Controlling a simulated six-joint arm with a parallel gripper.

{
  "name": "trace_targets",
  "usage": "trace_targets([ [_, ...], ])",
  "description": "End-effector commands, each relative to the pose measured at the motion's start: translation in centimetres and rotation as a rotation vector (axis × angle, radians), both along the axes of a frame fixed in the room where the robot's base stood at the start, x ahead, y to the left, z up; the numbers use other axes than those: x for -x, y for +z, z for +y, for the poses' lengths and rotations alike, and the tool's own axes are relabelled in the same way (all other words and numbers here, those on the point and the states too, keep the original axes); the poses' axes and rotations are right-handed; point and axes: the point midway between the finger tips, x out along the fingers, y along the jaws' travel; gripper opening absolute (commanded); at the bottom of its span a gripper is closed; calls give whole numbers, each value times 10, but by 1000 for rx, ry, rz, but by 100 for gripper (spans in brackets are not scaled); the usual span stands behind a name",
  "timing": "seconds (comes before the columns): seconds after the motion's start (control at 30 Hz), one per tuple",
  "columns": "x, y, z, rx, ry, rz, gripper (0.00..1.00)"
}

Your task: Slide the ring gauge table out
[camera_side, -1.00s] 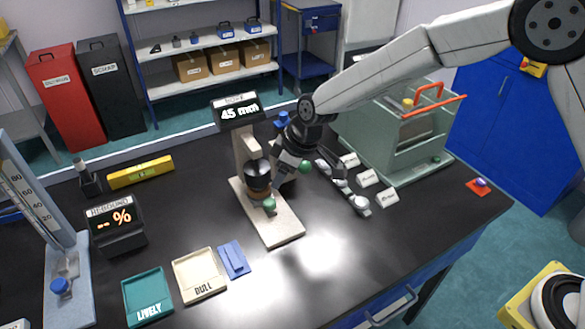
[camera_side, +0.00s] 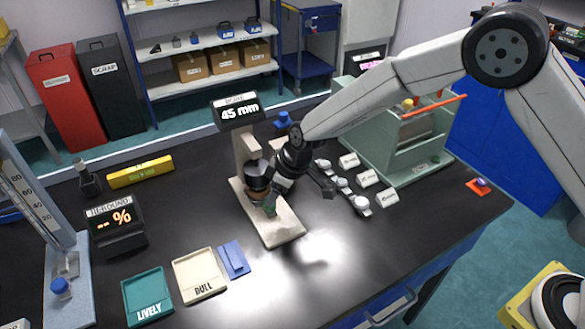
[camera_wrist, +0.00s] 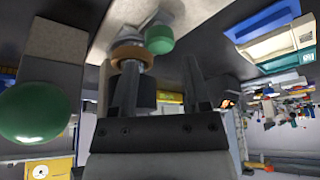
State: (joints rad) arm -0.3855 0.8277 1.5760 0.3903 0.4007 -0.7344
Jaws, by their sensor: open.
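The ring gauge (camera_side: 279,231) stands mid-bench on a beige base under a display reading 45 mm. It has a dark cylinder (camera_side: 257,176) over a brown ring (camera_side: 262,195), which also shows in the wrist view (camera_wrist: 131,53). A green knob (camera_side: 269,210) is at its front, partly covered by a finger. The wrist view shows one green knob (camera_wrist: 159,39) beyond the fingers and a large one (camera_wrist: 35,112) close at left. My gripper (camera_side: 299,198) is open and empty, low beside the gauge. I cannot tell whether a finger touches it.
Small white pieces in a row (camera_side: 342,182) with label cards lie right of my gripper. A green machine (camera_side: 405,150) stands behind them. The front-right bench is clear.

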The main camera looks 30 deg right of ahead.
Motion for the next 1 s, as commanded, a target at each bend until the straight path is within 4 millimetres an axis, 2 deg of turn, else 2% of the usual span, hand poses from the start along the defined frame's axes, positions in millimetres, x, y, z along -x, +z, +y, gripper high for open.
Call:
trace_targets([
  [0.3,-8,-27,8,1,0,1,60],
  [0.77,-10,-33,10,1,0,-1,60],
  [0.8,-10,-33,10,1,0,-1,54],
  [0.87,-10,-33,10,1,0,-1,35],
  [0.9,-10,-33,9,1,0,-1,22],
  [0.97,-10,-33,9,1,0,-1,3],
  [1.0,-10,-33,9,1,0,-1,0],
])
